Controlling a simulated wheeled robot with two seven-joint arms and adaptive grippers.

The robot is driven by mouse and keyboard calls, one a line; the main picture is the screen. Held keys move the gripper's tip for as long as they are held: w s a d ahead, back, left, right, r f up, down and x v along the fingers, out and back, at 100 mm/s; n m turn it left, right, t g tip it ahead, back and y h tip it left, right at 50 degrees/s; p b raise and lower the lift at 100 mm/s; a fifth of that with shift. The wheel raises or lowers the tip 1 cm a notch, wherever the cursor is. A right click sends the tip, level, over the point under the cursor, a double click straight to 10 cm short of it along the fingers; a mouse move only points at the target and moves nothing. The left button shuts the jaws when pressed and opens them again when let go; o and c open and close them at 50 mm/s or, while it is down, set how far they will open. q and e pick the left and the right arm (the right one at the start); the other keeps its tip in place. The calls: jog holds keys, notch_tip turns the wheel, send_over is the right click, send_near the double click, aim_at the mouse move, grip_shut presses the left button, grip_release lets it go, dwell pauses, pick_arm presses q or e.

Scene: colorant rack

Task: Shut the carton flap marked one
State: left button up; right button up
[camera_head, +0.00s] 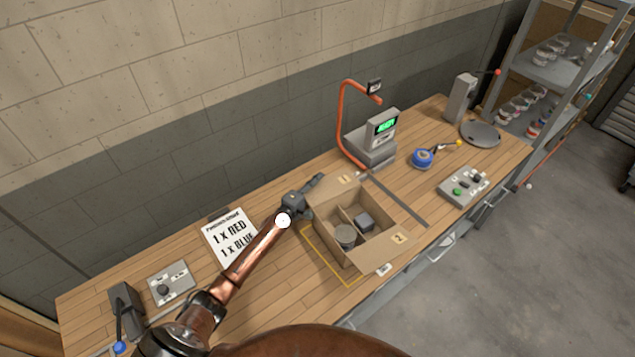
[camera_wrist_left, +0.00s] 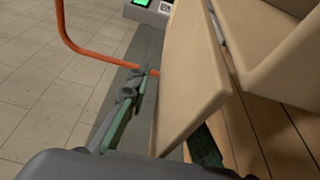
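The open carton (camera_head: 335,258) stands on the bench, with a dark block (camera_head: 365,221) and a round grey can (camera_head: 345,236) inside. Its back flap (camera_head: 332,190) stands open with a small label (camera_head: 346,179), too small to read surely. Another flap (camera_head: 402,243), at the right, is folded outward and bears a label. My left gripper (camera_head: 318,182) is at the carton's back left, close to the back flap. In the left wrist view its fingers (camera_wrist_left: 165,130) are apart, and a flap (camera_wrist_left: 190,75) reaches down between them; contact cannot be told. My right gripper is not in view.
An orange hose stand (camera_head: 342,125) and a scale with a green display (camera_head: 372,150) stand behind the carton. A blue tape-like item (camera_head: 422,158) and a button box (camera_head: 464,187) lie to the right. An order sheet (camera_head: 231,238) lies left. Bare wood shows at front left.

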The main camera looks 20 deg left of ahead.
pick_arm(q)
jog(key=shift+c, duration=0.3)
grip_shut()
dwell(0.3)
